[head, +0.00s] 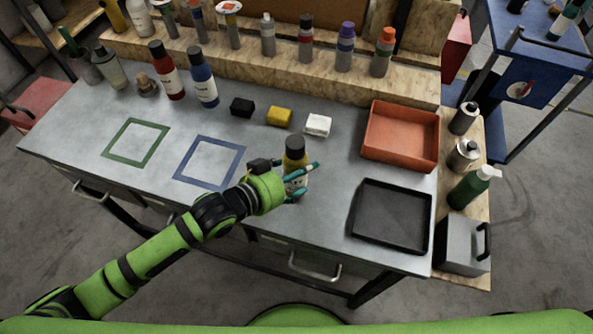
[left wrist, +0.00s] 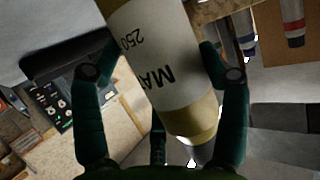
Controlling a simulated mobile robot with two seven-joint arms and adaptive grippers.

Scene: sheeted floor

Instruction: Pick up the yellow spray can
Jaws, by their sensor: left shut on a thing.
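The yellow spray can (head: 294,152) has a dark cap and a pale label, and stands about upright over the front middle of the grey table. My left gripper (head: 303,181) is shut on it, with teal fingers around its lower body. In the left wrist view, the spray can (left wrist: 165,60) fills the middle, its white label and yellow body between the fingers of the gripper (left wrist: 160,70). Whether its base touches the table is hidden by the fingers. My right gripper is in neither view.
A black tray (head: 391,183) and a red-orange bin (head: 401,161) lie to the right. Black (head: 242,107), yellow (head: 279,117) and white (head: 318,125) blocks sit behind the can. Red (head: 166,74) and blue (head: 203,79) bottles stand further left. Green and blue outlined squares (head: 209,163) are bare.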

